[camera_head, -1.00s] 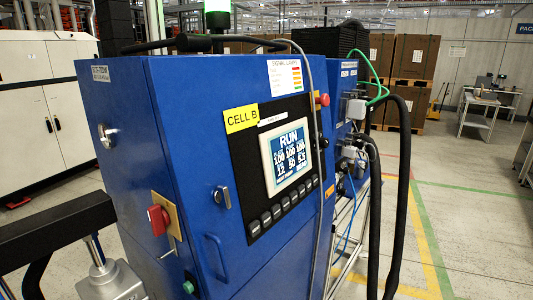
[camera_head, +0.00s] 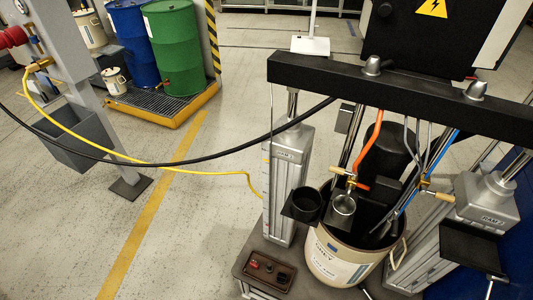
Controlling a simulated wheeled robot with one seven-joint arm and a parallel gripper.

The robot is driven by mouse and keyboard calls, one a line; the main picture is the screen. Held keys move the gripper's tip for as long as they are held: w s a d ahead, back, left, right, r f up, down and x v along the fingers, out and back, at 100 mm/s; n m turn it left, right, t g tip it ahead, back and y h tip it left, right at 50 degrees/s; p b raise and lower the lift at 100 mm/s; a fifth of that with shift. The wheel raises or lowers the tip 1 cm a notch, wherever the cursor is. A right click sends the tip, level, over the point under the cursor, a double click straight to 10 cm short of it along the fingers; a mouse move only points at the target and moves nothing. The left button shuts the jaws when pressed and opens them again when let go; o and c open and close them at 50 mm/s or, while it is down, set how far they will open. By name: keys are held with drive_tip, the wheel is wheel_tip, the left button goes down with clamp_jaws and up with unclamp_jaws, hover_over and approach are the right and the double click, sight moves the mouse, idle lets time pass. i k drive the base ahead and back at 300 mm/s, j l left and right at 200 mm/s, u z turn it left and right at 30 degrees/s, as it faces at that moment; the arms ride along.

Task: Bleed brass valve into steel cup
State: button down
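A small brass valve (camera_head: 350,180) with a tan handle sits on the pump, above the drum (camera_head: 337,268) labelled grey. A steel cup (camera_head: 344,206) with a shiny round rim is just below this valve, at the drum's rim. What supports the cup and what is inside it I cannot make out. A second brass valve (camera_head: 426,185) with a similar handle is further right, by the blue hose. I cannot tell whether either valve is open. My gripper is not in view.
A dark cup (camera_head: 307,204) sits on a black bracket left of the steel cup. The black crossbeam (camera_head: 420,95) and ram columns frame the drum. A black cable (camera_head: 180,163) and yellow hose (camera_head: 100,145) cross the left. Floor at lower left is clear.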

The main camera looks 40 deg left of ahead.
sight(334, 169)
drive_tip(key=u, duration=0.7)
